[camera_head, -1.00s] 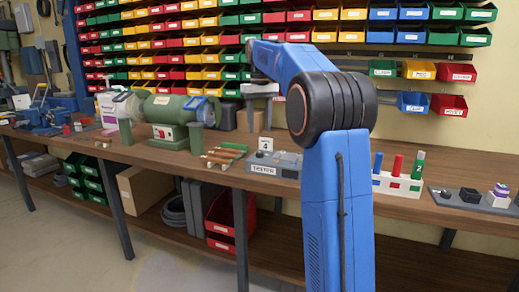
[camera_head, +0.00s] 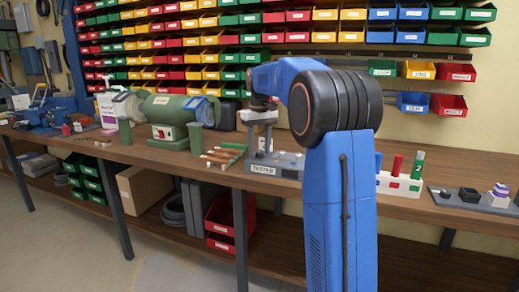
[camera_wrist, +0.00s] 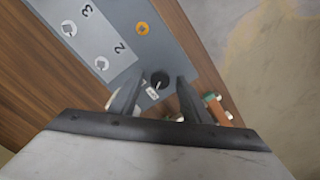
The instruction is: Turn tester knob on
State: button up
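The tester (camera_head: 276,166) is a grey box with a TESTER label on the workbench. In the wrist view its grey panel (camera_wrist: 118,68) carries numbered white marks and an orange round mark. A small round black knob (camera_wrist: 159,79) with a pale pointer line sits at the panel's lower end. My gripper (camera_wrist: 159,88) is open, with one dark finger on each side of the knob. I cannot tell whether the fingers touch it. In the head view my gripper (camera_head: 261,144) points down over the tester's left part.
Left of the tester lie copper-coloured strips (camera_head: 222,154) on a green rack, with a green bench grinder (camera_head: 176,112) beyond. On the right stand a white block (camera_head: 400,184) with coloured pegs and a grey strip (camera_head: 470,199) with switches. Coloured bins hang behind.

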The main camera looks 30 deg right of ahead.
jog(key=c, duration=1)
jog(key=shift+m, duration=0.4)
jog(key=m, duration=1.1)
jog(key=o, duration=1.1)
jog(key=shift+c, duration=0.2)
